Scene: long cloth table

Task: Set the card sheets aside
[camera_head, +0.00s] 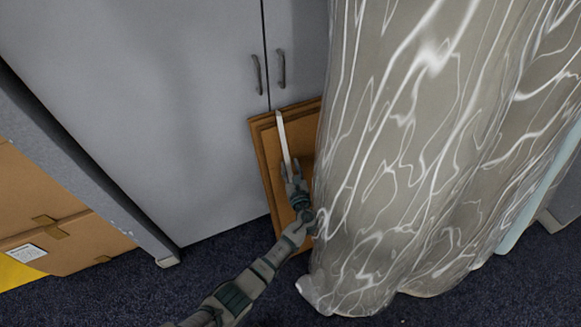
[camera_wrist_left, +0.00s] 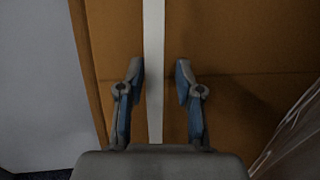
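Brown card sheets (camera_head: 263,140) lean against the grey cabinet, partly hidden behind the draped cloth. They fill much of the left wrist view (camera_wrist_left: 230,35). A narrow white strip (camera_head: 282,135), perhaps a sheet seen edge-on, stands in front of them and runs down to my left gripper (camera_head: 291,170). In the left wrist view my left gripper (camera_wrist_left: 159,72) is open, with the white strip (camera_wrist_left: 153,40) between its fingers. The strip is close to the left finger, with a gap to the right one; contact is unclear. My right gripper is not in view.
The patterned tablecloth (camera_head: 410,150) hangs to the floor just right of my left arm. The grey cabinet (camera_head: 150,90) stands behind the sheets. Cardboard boxes (camera_head: 50,220) stand at the left. Dark carpet (camera_head: 190,275) is clear at the lower left.

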